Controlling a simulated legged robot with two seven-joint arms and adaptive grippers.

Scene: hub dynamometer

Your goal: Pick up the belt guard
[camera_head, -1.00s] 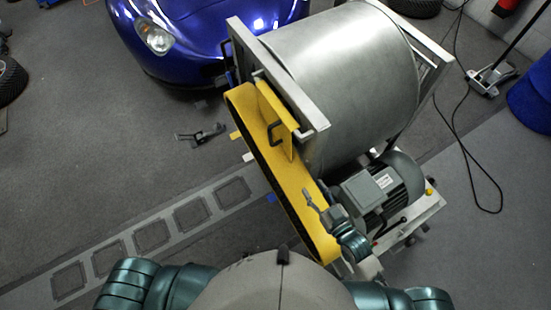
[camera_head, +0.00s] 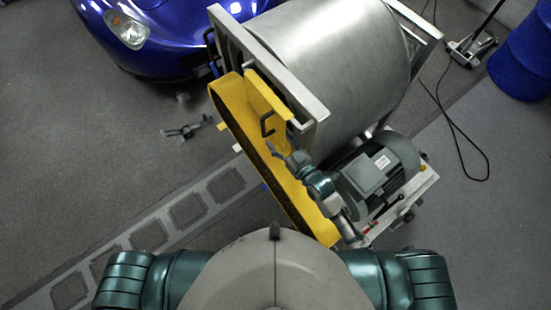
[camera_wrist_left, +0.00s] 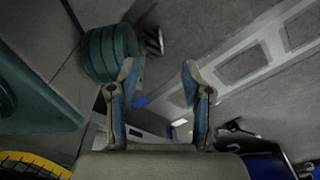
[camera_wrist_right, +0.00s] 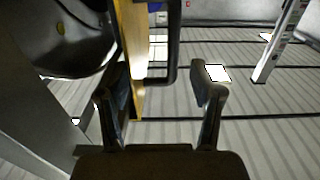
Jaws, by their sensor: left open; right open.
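The belt guard (camera_head: 229,103) is a long yellow cover on the side of the dynamometer, slanting from upper left to lower right in the head view. A black loop handle (camera_head: 267,124) stands out from its raised yellow plate. My right gripper (camera_head: 282,152) is open, just below the handle. In the right wrist view, the guard's yellow edge (camera_wrist_right: 133,50) is by the left finger, and the black handle (camera_wrist_right: 172,55) lies ahead, between the open fingers (camera_wrist_right: 163,88) in the picture. Contact cannot be told. My left gripper (camera_wrist_left: 160,80) is open and empty over the floor in its wrist view.
The large steel drum (camera_head: 335,70) in its frame stands right of the guard. A grey motor (camera_head: 375,175) sits close beside my right arm. A blue car (camera_head: 150,40) is at the upper left. The floor left of the guard is mostly clear.

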